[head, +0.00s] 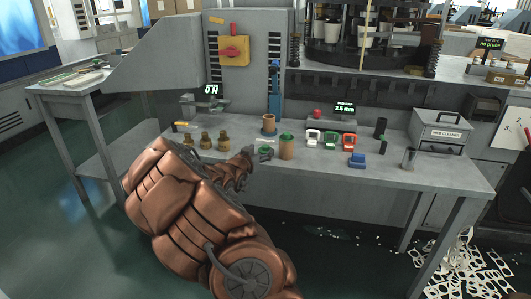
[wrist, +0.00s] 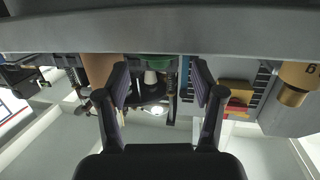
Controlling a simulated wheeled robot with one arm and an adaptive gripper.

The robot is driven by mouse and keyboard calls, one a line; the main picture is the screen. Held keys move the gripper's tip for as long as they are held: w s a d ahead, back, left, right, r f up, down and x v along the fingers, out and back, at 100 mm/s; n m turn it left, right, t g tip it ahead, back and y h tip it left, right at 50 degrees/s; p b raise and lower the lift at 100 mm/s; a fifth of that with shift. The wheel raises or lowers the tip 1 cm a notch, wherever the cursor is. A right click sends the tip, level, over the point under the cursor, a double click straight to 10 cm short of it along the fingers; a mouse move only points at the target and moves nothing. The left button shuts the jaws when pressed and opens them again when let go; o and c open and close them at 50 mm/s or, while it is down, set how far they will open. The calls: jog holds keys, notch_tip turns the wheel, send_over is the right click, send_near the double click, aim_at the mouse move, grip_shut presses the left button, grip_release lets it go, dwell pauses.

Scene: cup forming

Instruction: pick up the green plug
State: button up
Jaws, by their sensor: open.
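The green plug (head: 265,150) sits on the grey workbench (head: 380,178), just left of a tan cylinder. In the wrist view, which is upside down, the green plug (wrist: 156,61) shows between my two fingers and beyond their tips, partly cut off by the bench edge. My gripper (head: 252,157) is at the bench's front edge, close to the plug's left side; in the wrist view my gripper (wrist: 159,75) is open with nothing between the fingers.
Several brass weights (head: 222,143) stand to the left. Another brown cylinder (head: 269,124) stands behind. White, green and red framed pieces (head: 330,139) and a blue block (head: 357,160) lie to the right.

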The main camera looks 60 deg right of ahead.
aim_at(264, 148)
jog(key=shift+x, duration=2.2)
jog(key=shift+f, duration=0.1)
jog(key=c, duration=0.9)
jog(key=shift+c, duration=0.2)
